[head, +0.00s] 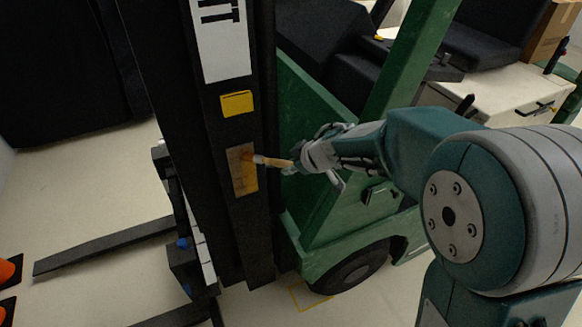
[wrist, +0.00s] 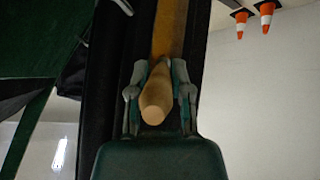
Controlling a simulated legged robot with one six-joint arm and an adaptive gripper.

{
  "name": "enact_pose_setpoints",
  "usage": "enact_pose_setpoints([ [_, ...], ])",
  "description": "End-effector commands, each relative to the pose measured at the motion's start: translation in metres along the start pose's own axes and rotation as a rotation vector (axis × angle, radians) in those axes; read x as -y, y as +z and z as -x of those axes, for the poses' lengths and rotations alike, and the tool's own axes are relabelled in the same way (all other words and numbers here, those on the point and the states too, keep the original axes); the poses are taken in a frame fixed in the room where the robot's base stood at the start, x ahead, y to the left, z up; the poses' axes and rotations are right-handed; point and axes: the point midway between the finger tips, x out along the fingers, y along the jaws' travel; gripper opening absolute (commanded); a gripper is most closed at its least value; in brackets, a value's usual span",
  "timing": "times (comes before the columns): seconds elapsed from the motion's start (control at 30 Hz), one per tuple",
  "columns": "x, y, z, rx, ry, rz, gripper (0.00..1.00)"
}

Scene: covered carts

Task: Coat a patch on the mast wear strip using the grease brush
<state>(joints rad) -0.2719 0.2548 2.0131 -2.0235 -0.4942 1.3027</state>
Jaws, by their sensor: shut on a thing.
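The mast wear strip (head: 243,180) is a tan, brownish patch low on the dark mast (head: 222,125) in the head view; it also shows in the wrist view (wrist: 168,32), beyond the brush. My gripper (head: 291,162) is just right of the strip. It is shut on the grease brush (head: 273,161), whose pale wooden handle (wrist: 155,98) lies between the fingers in the wrist view. The brush points left, its tip over the upper part of the strip. A darker orange spot shows near the tip. The bristles are hidden in the wrist view, and I cannot tell whether they touch.
A yellow block (head: 237,103) and a white sign (head: 220,40) are on the mast above the strip. The green forklift body (head: 335,215) stands close behind my gripper. Dark forks (head: 105,246) reach left over the floor. Orange cones (head: 8,270) stand at the far left.

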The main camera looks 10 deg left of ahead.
Motion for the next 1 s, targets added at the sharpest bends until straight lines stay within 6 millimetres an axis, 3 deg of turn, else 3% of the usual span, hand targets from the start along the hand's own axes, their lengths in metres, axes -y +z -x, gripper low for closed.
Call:
enact_pose_setpoints([
  [0.6, -0.005, -0.018, 0.019, -0.002, 0.002, 0.001, 0.0],
  [1.0, -0.004, -0.018, 0.02, -0.001, 0.001, 0.001, 0.0],
])
